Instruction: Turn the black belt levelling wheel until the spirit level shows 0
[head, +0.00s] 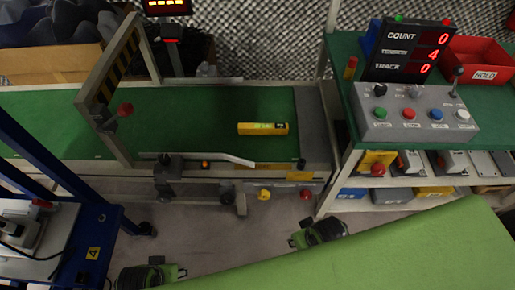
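The spirit level (262,128) is a yellow bar lying on the green conveyor belt (200,115), near its right end. It has a lighter greenish window in its middle; the reading is too small to tell. On the near side rail of the conveyor there is a black knob-like part (168,167), and a dark round part (226,193) sits lower on the frame. I cannot tell which of these is the levelling wheel. Neither of my grippers shows in the head view.
A grey control box (415,122) with coloured buttons and a red-digit display (408,52) stand on the right bench. A red bin (482,62) is behind. A striped gate (112,88) spans the belt. A green surface (400,255) fills the lower right; a blue frame (100,245) stands left.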

